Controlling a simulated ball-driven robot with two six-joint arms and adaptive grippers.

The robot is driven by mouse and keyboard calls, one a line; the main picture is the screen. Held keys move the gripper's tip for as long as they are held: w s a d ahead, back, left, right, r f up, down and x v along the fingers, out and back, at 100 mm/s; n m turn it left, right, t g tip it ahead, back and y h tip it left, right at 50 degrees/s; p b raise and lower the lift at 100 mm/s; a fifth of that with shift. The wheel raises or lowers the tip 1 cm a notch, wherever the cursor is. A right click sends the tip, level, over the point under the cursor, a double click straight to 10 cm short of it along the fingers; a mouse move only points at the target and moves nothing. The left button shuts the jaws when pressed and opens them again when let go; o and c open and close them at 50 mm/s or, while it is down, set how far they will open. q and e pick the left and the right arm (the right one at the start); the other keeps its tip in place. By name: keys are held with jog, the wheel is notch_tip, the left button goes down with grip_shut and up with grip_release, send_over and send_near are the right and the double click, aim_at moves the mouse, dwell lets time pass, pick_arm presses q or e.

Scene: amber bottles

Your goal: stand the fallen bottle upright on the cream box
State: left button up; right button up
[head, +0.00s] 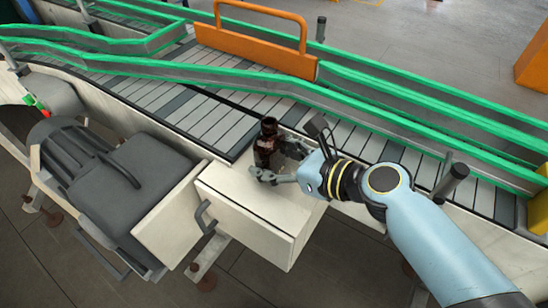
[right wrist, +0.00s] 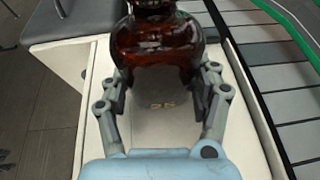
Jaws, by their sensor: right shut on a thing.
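The amber bottle (head: 267,143) is dark brown and glossy, and it looks roughly upright over the cream box (head: 245,205). In the right wrist view the bottle (right wrist: 155,48) has its rounded body between the fingers and its neck towards the top edge. My right gripper (head: 274,168) is shut on the bottle's lower body, reaching in from the right; its fingers also show in the right wrist view (right wrist: 158,88). I cannot tell whether the bottle's base touches the box top. My left gripper is not in view.
A slatted conveyor (head: 215,110) with green rails (head: 300,93) runs behind the box. An orange guard (head: 255,45) stands over it. A dark grey seat-like piece (head: 125,185) is at the left. The box has a dark handle (head: 203,217). Its top (right wrist: 150,130) is bare near the gripper.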

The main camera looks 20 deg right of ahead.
jog(key=o, duration=1.2)
jog(key=shift+o, duration=0.2)
jog(key=v, duration=1.2)
jog(key=shift+b, duration=0.35)
jog(key=shift+a, duration=0.15)
